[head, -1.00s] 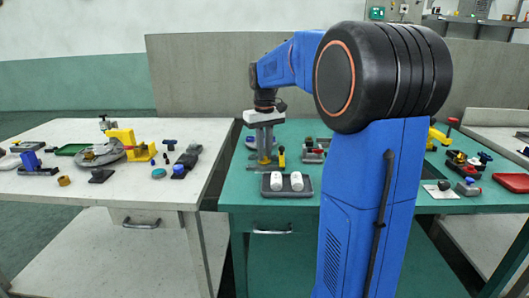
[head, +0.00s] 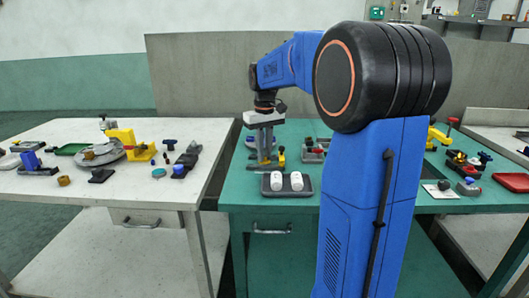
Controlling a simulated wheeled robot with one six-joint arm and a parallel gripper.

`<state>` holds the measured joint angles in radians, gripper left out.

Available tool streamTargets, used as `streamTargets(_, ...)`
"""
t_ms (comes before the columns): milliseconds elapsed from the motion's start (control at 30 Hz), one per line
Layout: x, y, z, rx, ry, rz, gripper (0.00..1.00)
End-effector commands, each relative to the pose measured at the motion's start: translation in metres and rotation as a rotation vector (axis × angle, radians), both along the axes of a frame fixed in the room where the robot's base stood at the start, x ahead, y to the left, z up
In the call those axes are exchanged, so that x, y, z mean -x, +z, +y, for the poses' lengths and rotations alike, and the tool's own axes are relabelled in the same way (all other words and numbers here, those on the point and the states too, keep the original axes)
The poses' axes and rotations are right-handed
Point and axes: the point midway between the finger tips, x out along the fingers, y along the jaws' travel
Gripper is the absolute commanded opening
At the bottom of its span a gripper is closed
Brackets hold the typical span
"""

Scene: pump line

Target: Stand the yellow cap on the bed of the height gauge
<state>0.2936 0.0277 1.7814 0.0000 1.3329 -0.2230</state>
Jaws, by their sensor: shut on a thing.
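My gripper (head: 265,158) points straight down over the left part of the green table, with its fingers low near the tabletop. It is shut on a small yellow piece (head: 264,155), which appears to be the yellow cap; the fingers hide most of it. Just right of the fingers stands a small upright yellow part (head: 282,158) on a dark base, perhaps part of the height gauge; I cannot tell for sure. I cannot tell whether the held piece touches anything beneath it.
A dark tray (head: 287,190) with two white cylinders lies at the table's front edge, just before my gripper. A grey-and-red fixture (head: 313,152) stands to the right. The white table (head: 60,215) at left holds a yellow clamp-like device (head: 130,145) and several small parts.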

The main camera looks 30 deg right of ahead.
Motion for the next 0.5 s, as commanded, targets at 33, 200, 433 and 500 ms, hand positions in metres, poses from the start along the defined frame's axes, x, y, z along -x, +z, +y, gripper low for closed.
streamTargets(33, 0.0000, -0.0005, 0.0000, 0.000, 0.000, 0.000, 0.00)
streamTargets(200, -0.0001, -0.0005, 0.0000, 0.000, 0.000, 0.000, 0.00)
streamTargets(433, -0.0001, -0.0004, 0.0000, 0.000, 0.000, 0.000, 0.36)
streamTargets(500, -0.0001, -0.0004, 0.0000, 0.000, 0.000, 0.000, 0.36)
